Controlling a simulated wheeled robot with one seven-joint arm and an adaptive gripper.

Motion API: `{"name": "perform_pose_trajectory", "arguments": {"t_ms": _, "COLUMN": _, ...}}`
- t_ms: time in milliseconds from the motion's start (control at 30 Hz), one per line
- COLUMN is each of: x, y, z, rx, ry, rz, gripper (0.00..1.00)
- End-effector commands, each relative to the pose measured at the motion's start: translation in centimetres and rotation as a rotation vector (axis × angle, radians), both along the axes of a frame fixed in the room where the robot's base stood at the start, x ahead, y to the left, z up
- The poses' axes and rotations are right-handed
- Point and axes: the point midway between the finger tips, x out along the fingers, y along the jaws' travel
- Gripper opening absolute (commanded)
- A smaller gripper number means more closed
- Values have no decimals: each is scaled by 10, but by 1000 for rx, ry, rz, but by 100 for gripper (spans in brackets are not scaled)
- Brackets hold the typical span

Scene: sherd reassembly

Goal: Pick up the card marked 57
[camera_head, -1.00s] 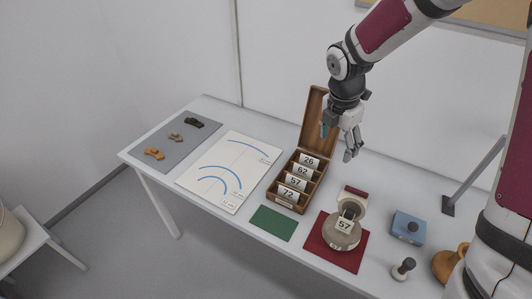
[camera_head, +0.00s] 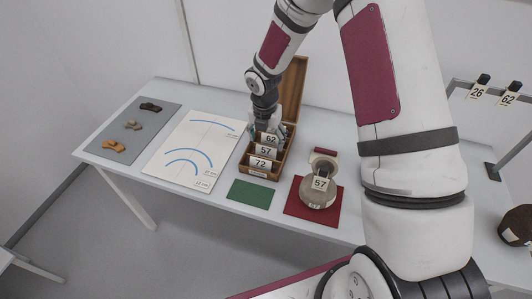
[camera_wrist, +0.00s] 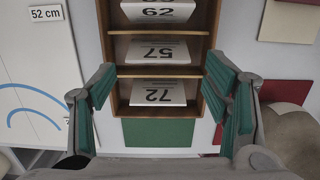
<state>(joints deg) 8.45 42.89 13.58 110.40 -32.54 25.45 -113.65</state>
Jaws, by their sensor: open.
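The card marked 57 (camera_head: 266,151) stands in a slot of the wooden box, between the card marked 62 (camera_head: 270,139) and the card marked 72 (camera_head: 261,163). In the wrist view the 57 card (camera_wrist: 158,52) appears upside down, ahead of my fingers. The wooden box (camera_head: 246,166) has its lid raised at the back. My gripper (camera_wrist: 165,105) is open and empty, its green-padded fingers on either side of the box's near end in the wrist view. In the head view my gripper (camera_head: 264,125) is over the box's far part, and the card there is hidden.
Another tag marked 57 (camera_head: 320,184) is on a round pot on a red mat (camera_head: 298,207). A green mat (camera_head: 250,194) lies before the box. A white sheet with blue arcs (camera_head: 160,165) lies left. Tags 26 and 62 hang on a rack (camera_head: 455,86) at right.

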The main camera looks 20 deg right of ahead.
Motion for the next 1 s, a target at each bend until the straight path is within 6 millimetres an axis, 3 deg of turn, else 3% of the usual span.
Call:
{"name": "perform_pose_trajectory", "arguments": {"t_ms": 400, "x": 6, "y": 0, "z": -48, "rx": 0, "ry": 1, "rz": 0, "gripper": 70}}
{"name": "perform_pose_trajectory", "arguments": {"t_ms": 667, "x": 6, "y": -1, "z": -52, "rx": 0, "ry": 0, "rz": -1, "gripper": 70}}
{"name": "perform_pose_trajectory", "arguments": {"t_ms": 700, "x": 6, "y": -1, "z": -52, "rx": 0, "ry": 0, "rz": -1, "gripper": 68}}
{"name": "perform_pose_trajectory", "arguments": {"t_ms": 800, "x": 6, "y": -1, "z": -52, "rx": 0, "ry": 0, "rz": -1, "gripper": 47}}
{"name": "perform_pose_trajectory", "arguments": {"t_ms": 1000, "x": 6, "y": -1, "z": -52, "rx": 0, "ry": 0, "rz": -1, "gripper": 47}}
